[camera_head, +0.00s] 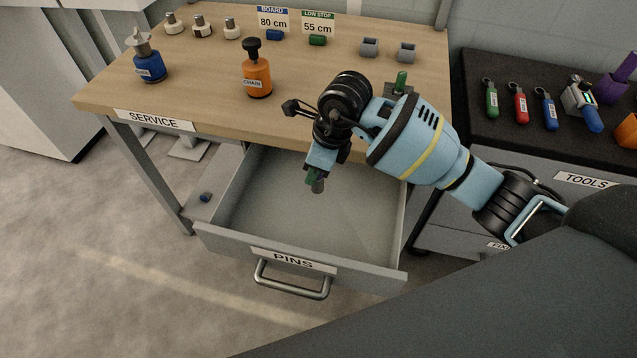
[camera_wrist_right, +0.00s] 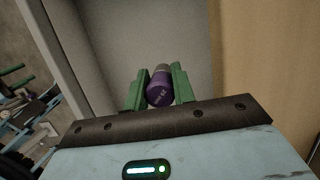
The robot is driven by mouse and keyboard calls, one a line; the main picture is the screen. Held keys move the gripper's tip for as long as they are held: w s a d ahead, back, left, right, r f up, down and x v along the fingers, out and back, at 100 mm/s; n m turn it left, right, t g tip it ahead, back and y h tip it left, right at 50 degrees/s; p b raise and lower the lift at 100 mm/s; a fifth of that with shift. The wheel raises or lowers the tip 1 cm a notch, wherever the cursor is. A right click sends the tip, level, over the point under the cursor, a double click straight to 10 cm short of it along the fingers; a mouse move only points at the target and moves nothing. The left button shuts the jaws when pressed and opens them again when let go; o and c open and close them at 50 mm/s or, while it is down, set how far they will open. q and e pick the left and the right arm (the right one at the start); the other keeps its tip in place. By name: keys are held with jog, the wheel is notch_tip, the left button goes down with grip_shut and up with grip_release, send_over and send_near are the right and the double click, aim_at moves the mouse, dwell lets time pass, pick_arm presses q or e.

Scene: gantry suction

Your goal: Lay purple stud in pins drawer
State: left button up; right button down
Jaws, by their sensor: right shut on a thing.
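The pins drawer (camera_head: 265,207) is pulled out below the service bench, and its visible floor is bare. My right gripper (camera_head: 315,178) points down above the open drawer in the head view. In the right wrist view, the green fingers of my right gripper (camera_wrist_right: 158,87) are shut on the purple stud (camera_wrist_right: 160,90), which has a grey end pointing away. In the head view only a small grey end of the stud (camera_head: 318,187) shows below the fingers; the rest is hidden. My left gripper is not in view.
The wooden bench top (camera_head: 200,75) overhangs the drawer's back, with an orange bottle (camera_head: 257,75) and a blue bottle (camera_head: 149,66) on it. A black-topped tools cabinet (camera_head: 535,125) stands at right. A small blue piece (camera_head: 205,197) lies left of the drawer.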

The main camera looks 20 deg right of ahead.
aim_at(315, 189)
jog(key=shift+f, duration=3.65)
jog(key=shift+f, duration=0.2)
jog(key=c, duration=1.2)
grip_release()
jog(key=shift+o, duration=0.2)
jog(key=shift+r, duration=0.15)
jog(key=v, duration=1.2)
jog(key=shift+p, duration=0.3)
jog(key=shift+w, duration=0.1)
